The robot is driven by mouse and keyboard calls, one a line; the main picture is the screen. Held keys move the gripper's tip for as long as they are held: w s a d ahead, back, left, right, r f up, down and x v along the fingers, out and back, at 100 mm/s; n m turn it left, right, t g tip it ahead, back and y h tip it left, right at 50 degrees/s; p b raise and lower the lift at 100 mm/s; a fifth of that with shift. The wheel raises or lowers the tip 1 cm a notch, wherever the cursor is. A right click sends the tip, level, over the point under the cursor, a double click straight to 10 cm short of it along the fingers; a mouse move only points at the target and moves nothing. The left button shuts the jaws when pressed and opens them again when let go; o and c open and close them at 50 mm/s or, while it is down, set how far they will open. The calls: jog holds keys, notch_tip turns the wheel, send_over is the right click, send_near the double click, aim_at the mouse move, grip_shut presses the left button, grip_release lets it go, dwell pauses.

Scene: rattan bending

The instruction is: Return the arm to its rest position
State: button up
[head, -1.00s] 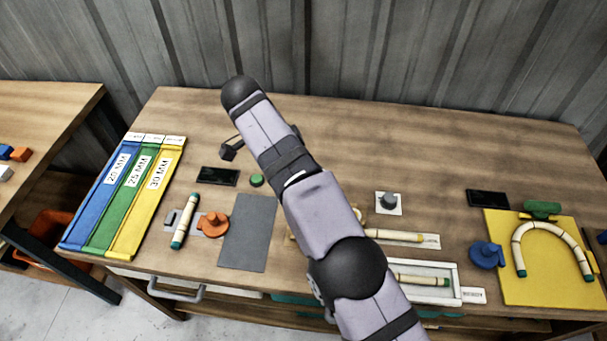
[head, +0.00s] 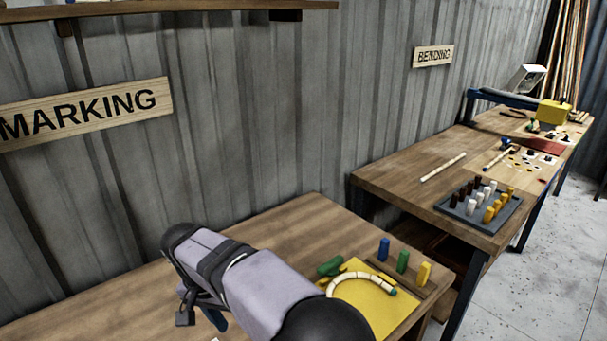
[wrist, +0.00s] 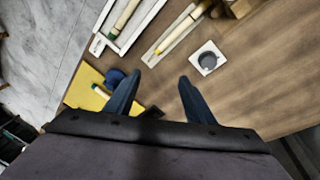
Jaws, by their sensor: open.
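My gripper (wrist: 161,80) is open in the wrist view, its two dark blue fingers apart with nothing between them. It hangs above the wooden workbench (wrist: 262,85). In the head view my arm reaches in from the bottom over the bench (head: 285,222), and the gripper is mostly hidden below its links. A curved rattan piece (head: 347,277) lies on a yellow board (head: 372,310) right of the arm, beside a green clamp (head: 330,266).
Blue (head: 384,249), green (head: 402,261) and yellow (head: 424,274) blocks stand behind the board. Below the gripper are a white tray (wrist: 104,39) with a rattan piece and a grey round part (wrist: 208,60). A second bench (head: 390,180) stands right; the corrugated wall is behind.

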jog(key=s+d+f+n+g+y, duration=0.1)
jog(key=s+d+f, duration=0.1)
jog(key=d, duration=2)
jog(key=s+d+f+n+y, duration=0.1)
jog(key=s+d+f, duration=0.4)
jog(key=s+d, duration=0.6)
jog(key=shift+s+d+g, duration=0.15)
jog(key=shift+s+g, duration=0.15)
jog(key=shift+s, duration=0.25)
